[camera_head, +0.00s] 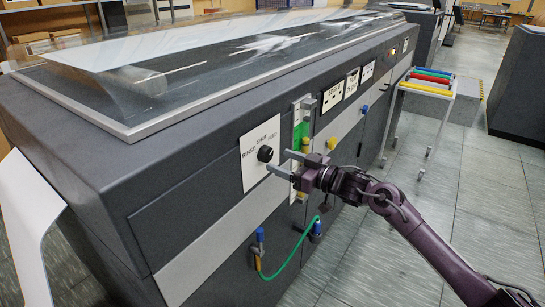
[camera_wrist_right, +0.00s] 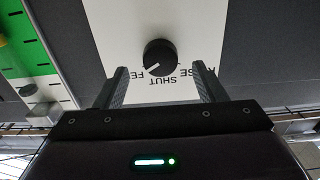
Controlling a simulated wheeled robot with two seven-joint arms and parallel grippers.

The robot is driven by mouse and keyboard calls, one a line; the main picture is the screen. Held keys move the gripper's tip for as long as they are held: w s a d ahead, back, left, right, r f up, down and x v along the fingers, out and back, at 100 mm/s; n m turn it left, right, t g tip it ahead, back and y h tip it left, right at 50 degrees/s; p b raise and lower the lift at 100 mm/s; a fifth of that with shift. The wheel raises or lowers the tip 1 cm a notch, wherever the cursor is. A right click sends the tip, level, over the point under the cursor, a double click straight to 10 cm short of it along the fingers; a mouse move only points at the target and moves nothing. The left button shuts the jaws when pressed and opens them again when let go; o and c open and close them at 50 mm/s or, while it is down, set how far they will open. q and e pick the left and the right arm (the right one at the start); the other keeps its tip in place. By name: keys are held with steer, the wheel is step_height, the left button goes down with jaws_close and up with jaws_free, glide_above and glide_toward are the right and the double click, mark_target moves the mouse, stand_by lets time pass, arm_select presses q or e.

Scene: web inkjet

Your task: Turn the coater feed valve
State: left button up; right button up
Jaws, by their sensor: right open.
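The coater feed valve is a black round knob (camera_head: 265,154) on a white plate (camera_head: 254,167) marked RINSE, SHUT and FEED, on the machine's dark side. In the right wrist view, the knob (camera_wrist_right: 160,53) shows between my fingers, its white mark pointing lower left, toward the side between SHUT and FEED; the lettering is upside down there. My right gripper (camera_head: 283,163) is open, its two fingers pointing at the knob from the right. The fingertips look close to the plate but do not visibly touch the knob. My left gripper is not in view.
A green and white gauge strip (camera_head: 301,132) with yellow parts is right of the plate. Below are blue-handled fittings (camera_head: 260,236) joined by a green hose (camera_head: 291,259). A rack with coloured bars (camera_head: 431,80) stands further right. The tiled aisle (camera_head: 470,190) has free room.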

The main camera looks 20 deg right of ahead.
mark_target(269, 156)
steer(key=shift+p+x, duration=0.3)
steer(key=shift+x, duration=1.6)
steer(key=c, duration=1)
steer(key=shift+o, duration=0.2)
